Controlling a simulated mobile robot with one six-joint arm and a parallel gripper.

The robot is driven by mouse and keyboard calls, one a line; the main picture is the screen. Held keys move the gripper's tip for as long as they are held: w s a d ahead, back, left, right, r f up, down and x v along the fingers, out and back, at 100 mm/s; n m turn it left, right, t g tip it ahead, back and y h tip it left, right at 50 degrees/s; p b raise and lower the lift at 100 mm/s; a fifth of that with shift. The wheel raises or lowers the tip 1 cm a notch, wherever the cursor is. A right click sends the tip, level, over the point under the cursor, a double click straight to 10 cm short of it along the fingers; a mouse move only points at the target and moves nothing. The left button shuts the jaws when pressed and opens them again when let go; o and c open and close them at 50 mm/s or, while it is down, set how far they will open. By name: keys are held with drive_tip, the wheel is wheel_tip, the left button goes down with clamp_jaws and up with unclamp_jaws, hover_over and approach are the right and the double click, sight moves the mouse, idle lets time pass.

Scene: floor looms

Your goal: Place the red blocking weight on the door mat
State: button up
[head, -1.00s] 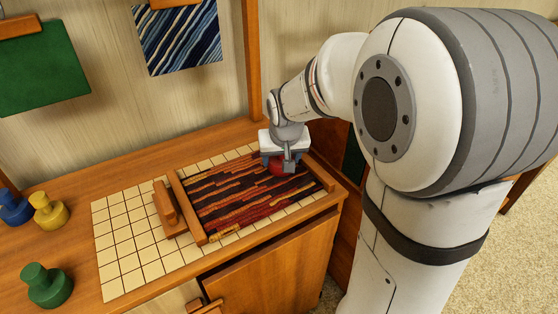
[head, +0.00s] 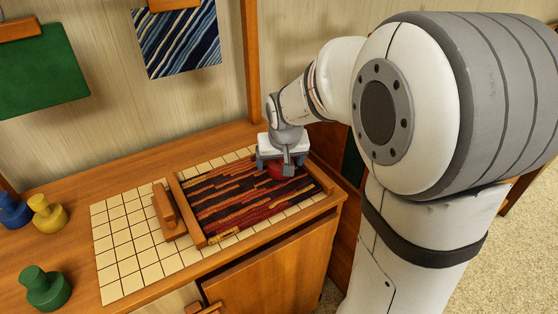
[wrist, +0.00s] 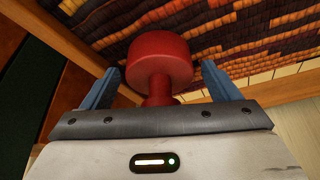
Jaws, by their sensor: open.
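The red blocking weight (wrist: 160,58) stands on the striped door mat (head: 232,205), near the mat's far right end. In the head view only a bit of the red weight (head: 277,172) shows beneath my gripper (head: 277,168). In the wrist view my gripper (wrist: 160,85) is open, with one blue finger on each side of the weight and a gap at both. The mat, in orange, black and red stripes, lies within a wooden frame on the bench. The weight's contact with the mat is partly hidden.
A wooden bar with a handle (head: 168,208) lies along the mat's left edge on the tiled grid (head: 128,240). Blue (head: 14,212), yellow (head: 47,213) and green (head: 44,288) weights stand at the left. Green (head: 40,65) and blue striped (head: 176,38) textiles hang behind.

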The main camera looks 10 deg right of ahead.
drive_tip(key=p+v, duration=0.3)
drive_tip(key=v, duration=0.9)
drive_tip(key=s+f+g, duration=0.1)
drive_tip(key=s+f, duration=0.3)
drive_tip(key=s, duration=0.4)
drive_tip(key=s+f+n+g, duration=0.1)
drive_tip(key=s+f, duration=0.3)
drive_tip(key=s, duration=0.4)
drive_tip(key=shift+s+g, duration=0.25)
drive_tip(key=shift+g, duration=0.35)
drive_tip(key=shift+c, duration=0.4)
